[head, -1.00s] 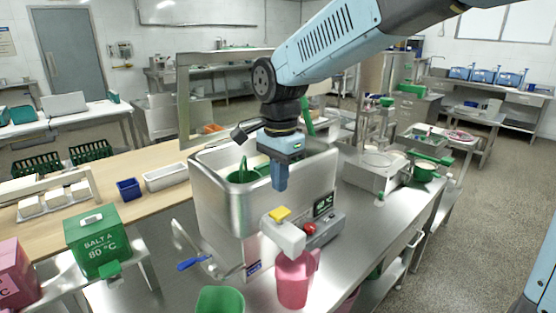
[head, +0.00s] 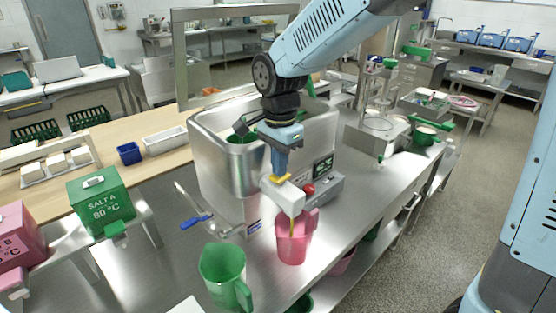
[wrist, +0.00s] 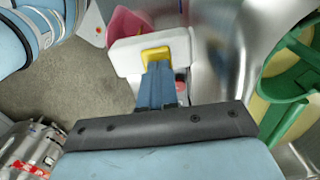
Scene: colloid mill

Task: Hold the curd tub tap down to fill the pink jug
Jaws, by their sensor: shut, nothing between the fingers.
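The steel curd tub (head: 222,165) stands on the bench. Its white tap head (head: 284,195) sticks out at the front, with a yellow pad (wrist: 155,54) on top. My gripper (head: 280,176) is shut and empty, pointing down, its fingertips on the yellow pad. In the wrist view, the closed blue fingers (wrist: 157,82) meet the pad, hiding part of it. The pink jug (head: 293,248) stands upright under the tap. A thin yellowish stream (head: 291,218) runs from the tap towards the jug. The level inside the jug cannot be seen.
A green jug (head: 222,272) stands at the front left of the pink jug. A blue-handled lever (head: 196,222) sticks out left of the tap. A small display box (head: 322,180) with a red button is right of the tap.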

